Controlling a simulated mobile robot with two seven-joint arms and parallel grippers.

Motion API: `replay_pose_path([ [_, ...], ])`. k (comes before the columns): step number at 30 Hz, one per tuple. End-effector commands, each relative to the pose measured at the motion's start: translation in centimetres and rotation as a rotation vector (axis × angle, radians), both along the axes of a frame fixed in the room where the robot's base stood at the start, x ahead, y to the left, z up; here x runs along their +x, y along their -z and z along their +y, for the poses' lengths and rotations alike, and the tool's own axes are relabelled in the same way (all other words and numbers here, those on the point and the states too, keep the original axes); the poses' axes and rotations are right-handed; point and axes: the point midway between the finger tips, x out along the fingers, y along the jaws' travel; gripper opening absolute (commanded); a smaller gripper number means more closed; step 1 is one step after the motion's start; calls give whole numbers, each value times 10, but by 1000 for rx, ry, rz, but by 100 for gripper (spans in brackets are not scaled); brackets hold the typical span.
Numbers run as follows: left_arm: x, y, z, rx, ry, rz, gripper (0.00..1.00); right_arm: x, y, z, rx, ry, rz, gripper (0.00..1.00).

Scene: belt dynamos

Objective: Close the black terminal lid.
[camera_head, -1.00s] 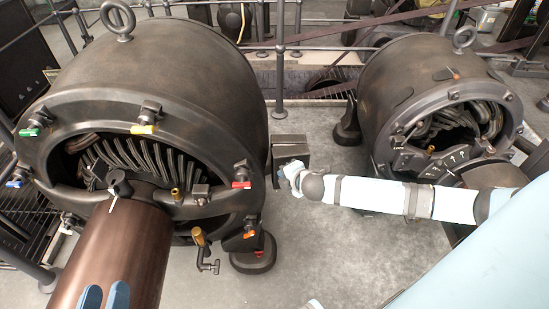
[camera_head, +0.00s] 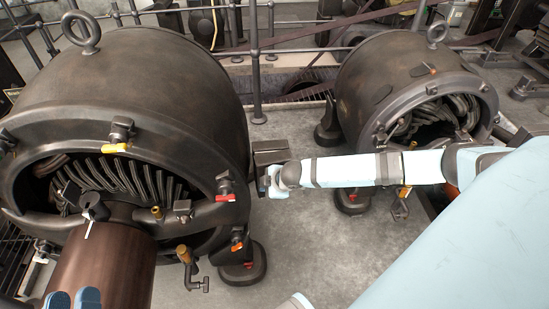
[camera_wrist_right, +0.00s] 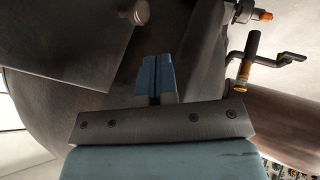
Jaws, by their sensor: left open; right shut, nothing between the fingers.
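A dark box with a flat top, which seems to be the terminal box with the black lid (camera_head: 270,152), sits at the right side of the large dynamo. I cannot tell from the head view how far its lid is open. My right gripper (camera_head: 266,181) is close to the box's near side. In the right wrist view my right gripper (camera_wrist_right: 158,78) has its blue fingers together and empty, below a dark flat panel (camera_wrist_right: 65,40) with a round knob. Whether they touch it is unclear. My left gripper (camera_head: 73,299) is open and empty at the bottom left.
The large dynamo (camera_head: 150,75) fills the left, with a brown shaft (camera_head: 105,265) and coloured-handled fittings. A smaller dynamo (camera_head: 390,75) stands right. Grey floor (camera_head: 290,235) lies between.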

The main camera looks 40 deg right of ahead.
Motion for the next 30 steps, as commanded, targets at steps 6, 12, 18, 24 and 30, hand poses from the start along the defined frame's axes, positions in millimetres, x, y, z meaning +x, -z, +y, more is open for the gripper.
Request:
replay_pose_path([
  [6,1,19,-3,18,20,44,43,30,8,-10,-2,0,-1,0],
  [12,2,25,-3,30,26,68,43,40,6,-14,-1,0,0,0],
  [18,2,25,-3,32,27,71,43,41,5,-15,-1,0,0,0],
  [24,2,16,-3,26,23,59,43,43,2,-13,1,15,1,0],
  [30,-1,-8,0,-10,1,-15,43,52,2,-12,0,84,1,0],
])
